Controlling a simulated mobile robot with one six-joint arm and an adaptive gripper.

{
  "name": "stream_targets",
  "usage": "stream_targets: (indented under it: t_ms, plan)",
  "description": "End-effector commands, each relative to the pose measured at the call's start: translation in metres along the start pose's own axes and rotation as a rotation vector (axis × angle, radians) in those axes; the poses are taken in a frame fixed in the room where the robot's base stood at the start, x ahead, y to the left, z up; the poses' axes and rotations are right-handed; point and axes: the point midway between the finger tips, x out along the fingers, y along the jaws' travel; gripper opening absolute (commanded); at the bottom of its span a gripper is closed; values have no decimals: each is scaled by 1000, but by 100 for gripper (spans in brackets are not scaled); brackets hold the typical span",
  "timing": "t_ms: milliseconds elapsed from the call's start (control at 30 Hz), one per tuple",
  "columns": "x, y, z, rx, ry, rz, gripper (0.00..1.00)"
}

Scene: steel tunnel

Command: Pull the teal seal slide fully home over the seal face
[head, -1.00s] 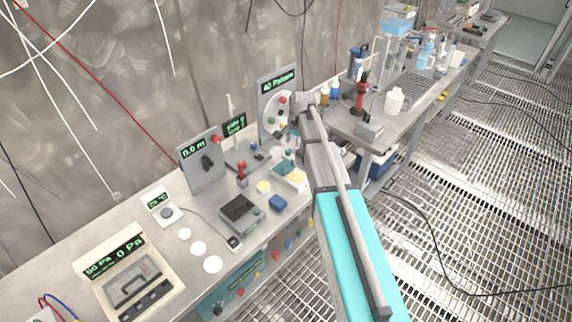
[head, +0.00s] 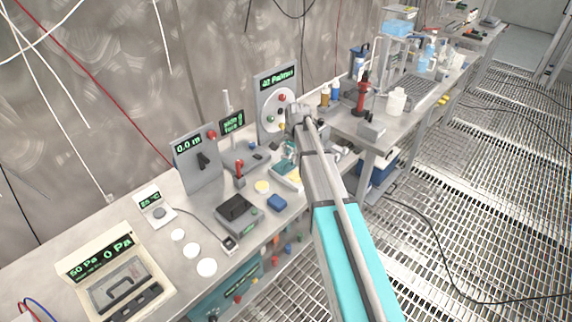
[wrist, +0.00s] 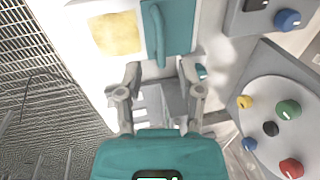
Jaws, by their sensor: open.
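The teal seal slide (wrist: 172,25) is a flat plate with a raised bar handle, at the top of the wrist view. It lies beside a cream-yellow square pad (wrist: 117,33) on a white base, and the pad is uncovered. My gripper (wrist: 160,88) is open, its two fingers apart on either side of the line of the slide's handle. The fingertips appear close to the slide's near edge, with nothing held between them. In the head view the slide and its white base (head: 291,180) are partly hidden by my arm and gripper.
A round dial panel with coloured knobs (wrist: 272,128) stands close on the right in the wrist view. A blue block (head: 277,202) and a dark grey box (head: 237,211) sit on the bench in front. A red-handled lever (head: 239,170) stands left of the slide.

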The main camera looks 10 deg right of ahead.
Motion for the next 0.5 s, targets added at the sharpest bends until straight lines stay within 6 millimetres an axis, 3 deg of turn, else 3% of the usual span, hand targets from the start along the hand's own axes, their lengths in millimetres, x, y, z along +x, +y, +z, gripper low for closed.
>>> stream_targets:
  t_ms: [200,500]
  plan:
    - [21,0,0,0,0,0,48]
    - [35,0,0,-1,0,0,48]
